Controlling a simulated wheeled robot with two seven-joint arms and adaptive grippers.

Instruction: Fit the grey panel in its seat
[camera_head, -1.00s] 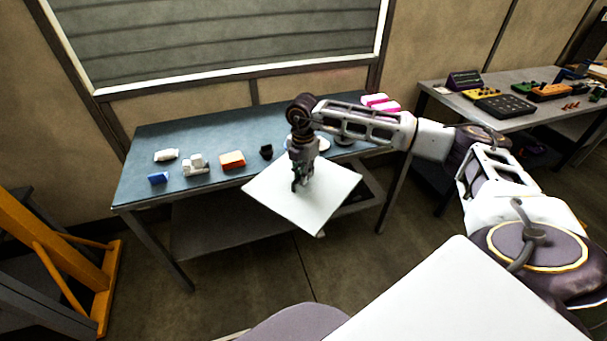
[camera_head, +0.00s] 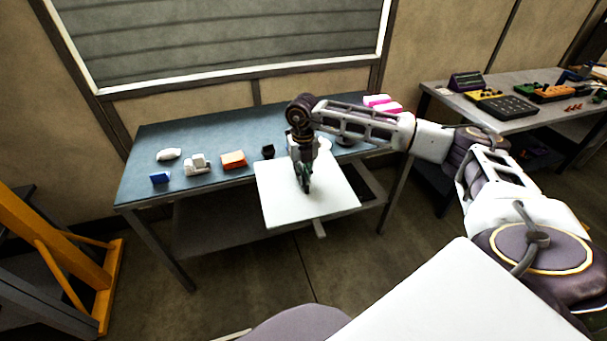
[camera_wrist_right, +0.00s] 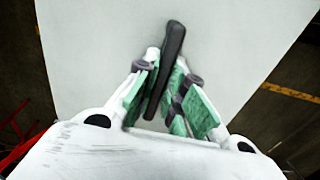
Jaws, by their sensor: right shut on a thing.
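The grey panel (camera_head: 330,207) looks pale, almost white, in the head view. It is a flat square sheet held about level in front of the blue-topped table, overlapping its front edge. My right gripper (camera_head: 305,188) is above the panel's middle. In the right wrist view the gripper (camera_wrist_right: 167,105) has its green-padded fingers shut on a dark bar-like handle (camera_wrist_right: 172,55) standing on the panel (camera_wrist_right: 225,35). The panel hides what lies under it. I cannot make out its seat. My left gripper is not in view.
The blue-topped table (camera_head: 215,130) carries a white bottle (camera_head: 168,154), a blue block (camera_head: 160,177), a white part (camera_head: 197,165), an orange block (camera_head: 233,160) and pink blocks (camera_head: 381,103). An orange frame (camera_head: 50,265) stands at left. A second table (camera_head: 440,92) stands at right.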

